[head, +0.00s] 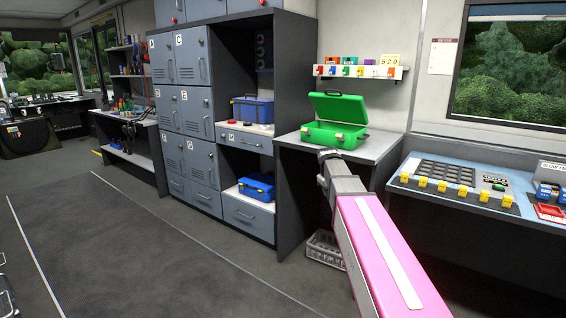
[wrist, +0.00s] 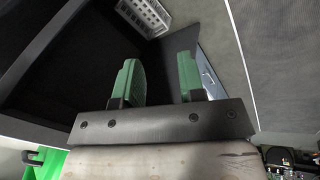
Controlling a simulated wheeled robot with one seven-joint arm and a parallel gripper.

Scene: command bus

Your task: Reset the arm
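My arm (head: 385,245) reaches forward at the right of the middle in the head view, with a pink link nearest and grey links beyond. Its far end is in front of the desk that holds the green case. In the wrist view my gripper (wrist: 160,82) shows two green fingers standing apart with a clear gap. Nothing is between them. The fingertips are not clear in the head view.
An open green toolbox (head: 336,134) stands on the grey desk (head: 376,149) close to my arm. Grey lockers (head: 185,110) stand left of it. A wire crate (head: 322,250) is on the floor under the desk. A console (head: 455,185) is at the right. The floor at left is clear.

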